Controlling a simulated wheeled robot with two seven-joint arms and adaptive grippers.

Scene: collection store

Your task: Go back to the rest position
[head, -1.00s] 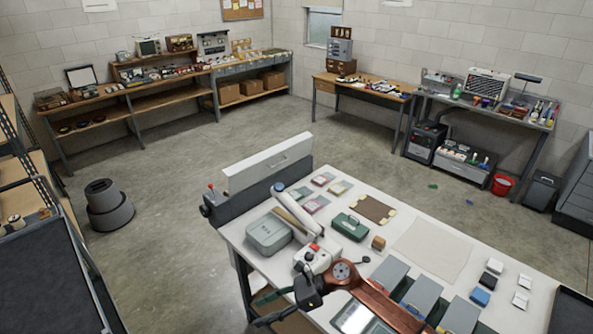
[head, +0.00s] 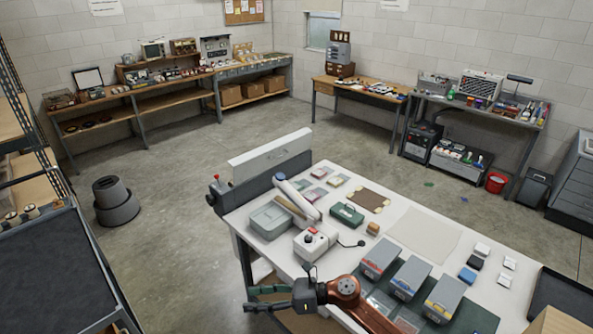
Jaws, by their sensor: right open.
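My right gripper (head: 250,298) is at the lower middle of the head view, at the end of my orange-brown arm. It points left, past the near left edge of the white worktable (head: 412,212). Its dark fingers are apart, and I see nothing between them. The forearm crosses the near part of the table and hides some of what lies there. My left gripper does not show.
The table holds a white device with a red knob (head: 315,240), a grey-green case (head: 270,221), a green box (head: 346,214) and several grey boxes (head: 411,277). A dark round bin (head: 115,202) stands on the floor at left. The middle floor is clear.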

